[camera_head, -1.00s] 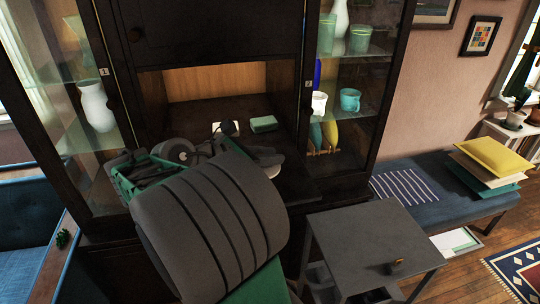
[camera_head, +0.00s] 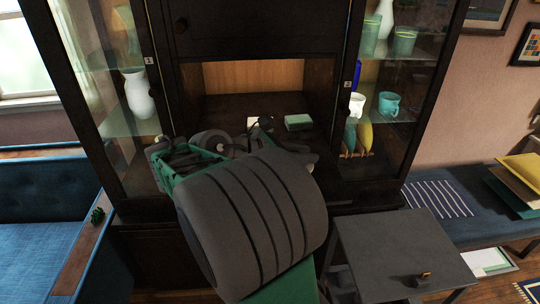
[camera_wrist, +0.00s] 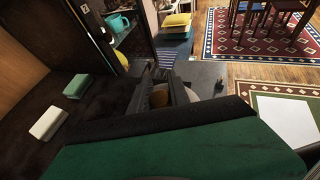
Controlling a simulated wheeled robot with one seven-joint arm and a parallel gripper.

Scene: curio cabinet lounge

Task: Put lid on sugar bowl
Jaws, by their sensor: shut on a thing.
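My gripper (camera_wrist: 167,88) shows in the wrist view, its dark fingers shut on a small tan, rounded thing (camera_wrist: 158,97), which looks like the lid. A pale rounded surface (camera_wrist: 192,95) shows just right of it, partly hidden by the fingers; I cannot tell whether it is part of the same thing. In the head view my own arm covers most of the gripper, and only a pale edge (camera_head: 311,157) shows beside it, over the cabinet's front ledge. I cannot make out the sugar bowl for certain in either view.
A white block (camera_wrist: 48,123) and a green box (camera_head: 298,122) lie in the cabinet's open niche. Glass doors with cups and vases flank it. A grey side table (camera_head: 395,245) with a small orange-brown thing (camera_head: 425,277) stands at right, before a blue bench (camera_head: 440,195).

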